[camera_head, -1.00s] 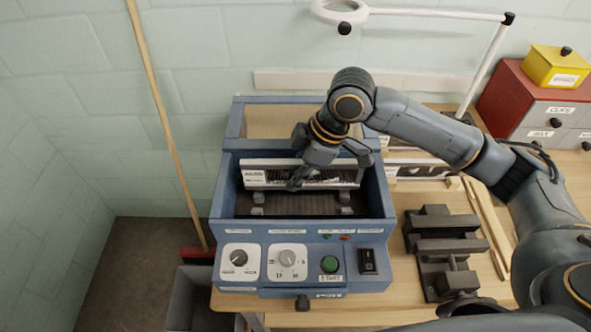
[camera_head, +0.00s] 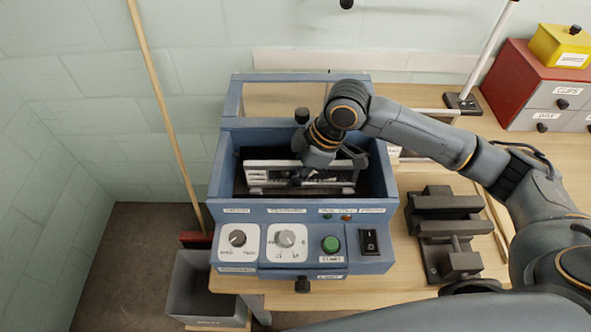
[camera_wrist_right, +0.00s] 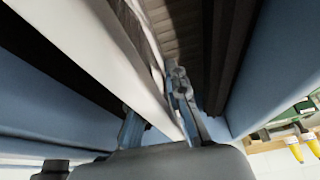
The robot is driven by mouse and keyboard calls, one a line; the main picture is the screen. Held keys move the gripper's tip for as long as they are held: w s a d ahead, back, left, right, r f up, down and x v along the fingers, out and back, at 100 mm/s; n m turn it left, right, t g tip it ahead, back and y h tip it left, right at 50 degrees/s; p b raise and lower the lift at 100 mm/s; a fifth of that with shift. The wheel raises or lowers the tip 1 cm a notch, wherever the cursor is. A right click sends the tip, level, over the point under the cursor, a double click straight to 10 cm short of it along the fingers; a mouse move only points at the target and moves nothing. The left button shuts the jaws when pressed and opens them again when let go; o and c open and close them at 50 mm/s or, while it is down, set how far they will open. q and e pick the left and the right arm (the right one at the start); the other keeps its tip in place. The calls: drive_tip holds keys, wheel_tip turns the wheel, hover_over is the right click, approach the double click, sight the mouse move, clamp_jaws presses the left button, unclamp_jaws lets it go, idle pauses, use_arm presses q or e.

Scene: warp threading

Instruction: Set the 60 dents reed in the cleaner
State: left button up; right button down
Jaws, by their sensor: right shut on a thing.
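The reed (camera_head: 258,177), a long pale-framed bar with a dark toothed middle, lies lengthwise inside the open blue cleaner (camera_head: 216,182). Its label is too small to read. My right gripper (camera_head: 297,179) reaches down into the cleaner and is shut on the reed near its middle. In the right wrist view, the fingers (camera_wrist_right: 158,113) pinch the pale frame of the reed (camera_wrist_right: 118,62), with the cleaner's walls on both sides. I cannot tell whether the reed touches the supports under it. The left gripper is out of view.
The cleaner's raised lid (camera_head: 285,98) stands at its back. Its front panel has dials, a green start button (camera_head: 330,244) and a black switch (camera_head: 369,242). A dark metal vise-like block (camera_head: 443,235) stands on the right. A grey bin (camera_head: 197,285) stands at lower left.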

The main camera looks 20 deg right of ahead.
drive_tip(key=shift+f, duration=0.6)
idle(0.5)
drive_tip(key=c, duration=1.3)
unclamp_jaws()
drive_tip(key=shift+o, duration=0.2)
